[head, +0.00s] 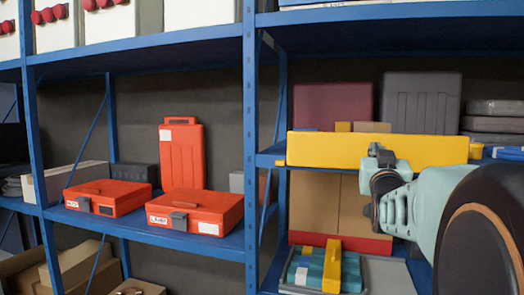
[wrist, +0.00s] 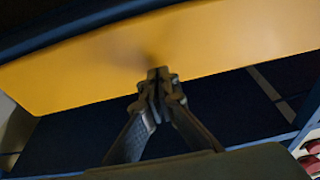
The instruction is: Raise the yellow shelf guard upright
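The yellow shelf guard (head: 330,150) is a long flat board along the front of the right-hand blue shelf. Its broad face is toward the head camera and looks upright or nearly so; the exact tilt is hard to tell. My gripper (head: 376,160) is in front of the guard, right of its middle, and covers part of its face. In the wrist view the guard (wrist: 220,45) fills the upper part. My gripper's fingertips (wrist: 159,78) are together and overlap the guard's long edge, with nothing visible between them. Whether they touch the guard is unclear.
A maroon case (head: 333,103) and a grey case (head: 421,100) stand behind the guard. A blue upright (head: 250,150) is left of it. Orange-red toolboxes (head: 195,210) sit on the left shelf. Below the guard are a cardboard box (head: 315,205) and a teal item with a yellow bar (head: 332,265).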

